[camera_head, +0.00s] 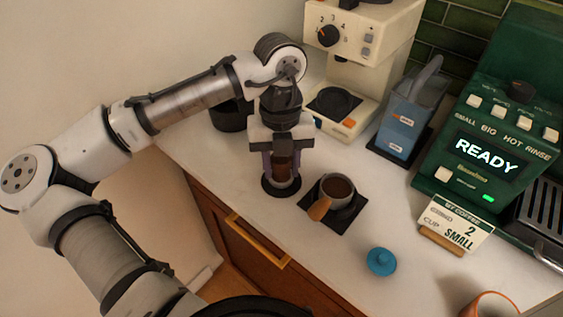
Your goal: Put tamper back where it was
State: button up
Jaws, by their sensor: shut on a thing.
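The tamper (283,160) has a brown handle and a pale metal lower part. My gripper (281,172) points down and is shut on the tamper's handle. The tamper is upright over a round black mat (268,191) on the white counter. I cannot tell whether its base touches the mat. The gripper's fingers hide part of the handle.
A portafilter (338,188) with ground coffee and a wooden handle sits on a dark square mat (353,214) just right. A blue lid (381,261), grinder (367,70), blue container (402,125) and green coffee machine (480,150) stand around. An orange cup (492,304) is front right.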

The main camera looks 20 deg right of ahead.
jog(key=shift+f, duration=0.15)
jog(key=o, duration=1)
jog(key=r, duration=0.4)
jog(key=w+r, duration=0.1)
jog(key=r, duration=0.7)
jog(key=shift+w+d+b, duration=0.1)
jog(key=shift+w+b, duration=0.05)
jog(key=shift+b, duration=0.2)
jog(key=shift+r, duration=0.1)
jog(key=shift+d, duration=0.1)
